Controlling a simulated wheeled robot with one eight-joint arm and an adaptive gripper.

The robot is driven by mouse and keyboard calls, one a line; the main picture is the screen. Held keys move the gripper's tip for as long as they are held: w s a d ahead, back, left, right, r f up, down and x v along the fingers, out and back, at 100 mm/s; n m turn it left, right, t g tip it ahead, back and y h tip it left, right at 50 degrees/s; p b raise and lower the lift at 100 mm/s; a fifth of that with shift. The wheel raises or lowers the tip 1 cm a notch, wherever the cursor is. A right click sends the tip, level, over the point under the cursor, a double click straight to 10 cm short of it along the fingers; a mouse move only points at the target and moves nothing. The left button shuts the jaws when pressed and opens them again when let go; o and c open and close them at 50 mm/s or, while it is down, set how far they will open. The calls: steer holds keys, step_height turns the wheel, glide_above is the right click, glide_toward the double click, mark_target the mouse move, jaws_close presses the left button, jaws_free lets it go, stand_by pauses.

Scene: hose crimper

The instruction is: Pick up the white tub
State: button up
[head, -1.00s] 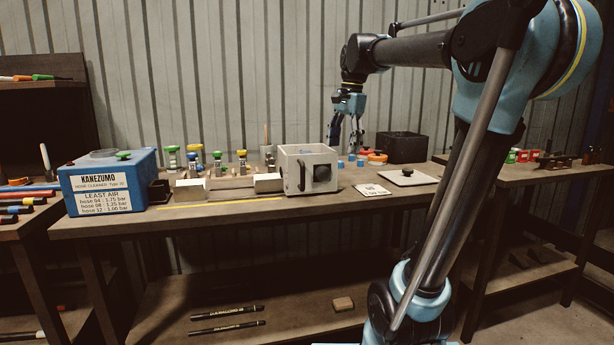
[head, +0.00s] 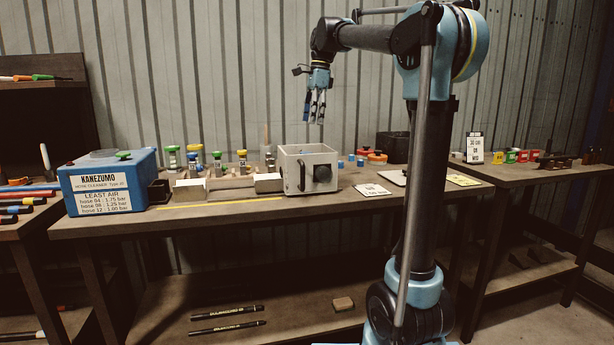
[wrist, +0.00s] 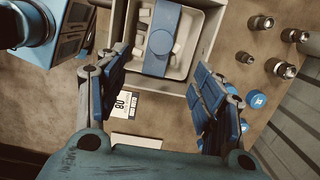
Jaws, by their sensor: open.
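A pale, rounded white tub (wrist: 180,70) shows in the wrist view, set inside the square walls of an open-topped white box (wrist: 208,38). My gripper (head: 315,118) is open and empty, well above the box. In the wrist view its spread fingers (wrist: 160,68) flank the tub's near end.
A blue hose cleaner (head: 108,182) stands at the bench's left end. Several metal fittings (wrist: 262,22) and blue caps (wrist: 257,100) stand beside the box. A black bin (head: 393,146) is behind, right. A printed card (head: 372,190) lies right of the box.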

steer(key=f, duration=0.4)
steer(key=a+f, duration=0.1)
steer(key=f, duration=0.4)
steer(key=a+f, duration=0.1)
steer(key=f, duration=0.3)
steer(key=shift+s+f, duration=0.15)
jaws_close()
